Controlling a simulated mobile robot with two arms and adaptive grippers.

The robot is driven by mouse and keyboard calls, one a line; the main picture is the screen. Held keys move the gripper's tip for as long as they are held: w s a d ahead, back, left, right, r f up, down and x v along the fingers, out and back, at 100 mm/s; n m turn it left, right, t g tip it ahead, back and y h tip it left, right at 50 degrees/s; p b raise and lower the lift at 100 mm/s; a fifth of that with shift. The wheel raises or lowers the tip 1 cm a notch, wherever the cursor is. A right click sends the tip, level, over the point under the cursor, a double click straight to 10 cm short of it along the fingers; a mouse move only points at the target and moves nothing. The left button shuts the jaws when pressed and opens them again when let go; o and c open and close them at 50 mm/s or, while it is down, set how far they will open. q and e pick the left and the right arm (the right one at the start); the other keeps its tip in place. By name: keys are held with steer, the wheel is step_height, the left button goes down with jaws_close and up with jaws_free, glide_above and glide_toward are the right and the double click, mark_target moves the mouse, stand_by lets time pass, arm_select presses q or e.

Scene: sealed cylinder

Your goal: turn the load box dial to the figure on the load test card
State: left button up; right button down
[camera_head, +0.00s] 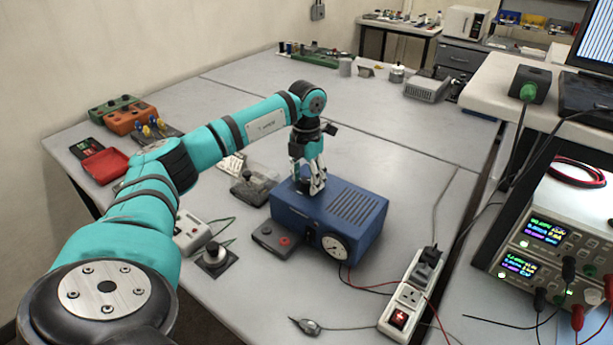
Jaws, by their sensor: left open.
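The blue load box (350,208) stands on the grey table in the middle of the head view, with slots in its top. Its round white dial (335,246) with a dark rim is on the front face; the figures on it are too small to read. My left gripper (312,187) is open and points down over the left part of the box top, above and behind the dial. I cannot tell whether its fingertips touch the box. I cannot pick out the load test card for certain. My right gripper is not in view.
A grey unit with a red button (277,239) sits against the box's front left. A white power strip (407,297) and red and black leads lie to the right. Power supplies (545,240) stand at the far right.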

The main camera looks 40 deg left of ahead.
arm_select(q)
steer(key=shift+c, duration=0.4)
jaws_close()
steer(key=shift+n, duration=0.3)
steer(key=n, duration=0.3)
steer(key=shift+r+p, duration=0.1)
steer(key=shift+p, duration=0.25)
steer(key=n, duration=0.4)
steer(key=shift+p, duration=0.35)
steer(key=n, duration=0.4)
steer(key=shift+p, duration=0.35)
steer(key=shift+a+n+p, duration=0.1)
steer(key=shift+n+p, duration=0.2)
steer(key=shift+n, duration=1.7)
